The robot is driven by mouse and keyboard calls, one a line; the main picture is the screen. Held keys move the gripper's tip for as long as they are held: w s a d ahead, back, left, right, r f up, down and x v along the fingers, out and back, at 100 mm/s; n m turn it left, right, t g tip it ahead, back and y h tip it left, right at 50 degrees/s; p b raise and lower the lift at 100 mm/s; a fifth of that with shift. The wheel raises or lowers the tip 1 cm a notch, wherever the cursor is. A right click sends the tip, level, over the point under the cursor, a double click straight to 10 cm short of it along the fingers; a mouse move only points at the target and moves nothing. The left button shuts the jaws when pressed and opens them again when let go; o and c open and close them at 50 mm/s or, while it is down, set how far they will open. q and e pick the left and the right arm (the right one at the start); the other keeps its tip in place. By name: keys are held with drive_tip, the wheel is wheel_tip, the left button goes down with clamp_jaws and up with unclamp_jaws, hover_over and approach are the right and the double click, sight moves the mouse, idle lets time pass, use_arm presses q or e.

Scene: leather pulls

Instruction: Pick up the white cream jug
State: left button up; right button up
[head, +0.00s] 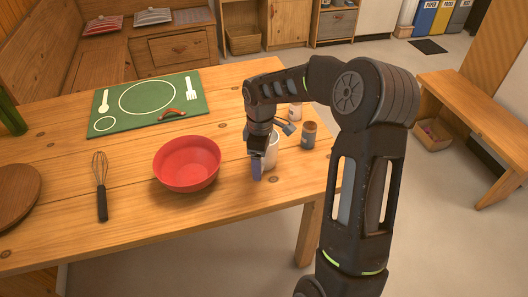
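The white cream jug (272,153) stands on the wooden table right of the red bowl, near the table's right end. My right gripper (264,158) reaches down at it from above. One bluish-grey finger is in front of the jug's left side, and the gripper hides part of the jug. I cannot tell whether the fingers touch the jug or how far they are closed. My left gripper is not in view.
A brown jar (309,135) and a small whitish container (295,112) stand close by on the right. The red bowl (187,165) is to the left. A whisk (101,188), round board (16,195) and green mat (134,126) lie farther left. The front table (150,220) is clear.

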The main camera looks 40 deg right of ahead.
clamp_jaws()
idle(0.7)
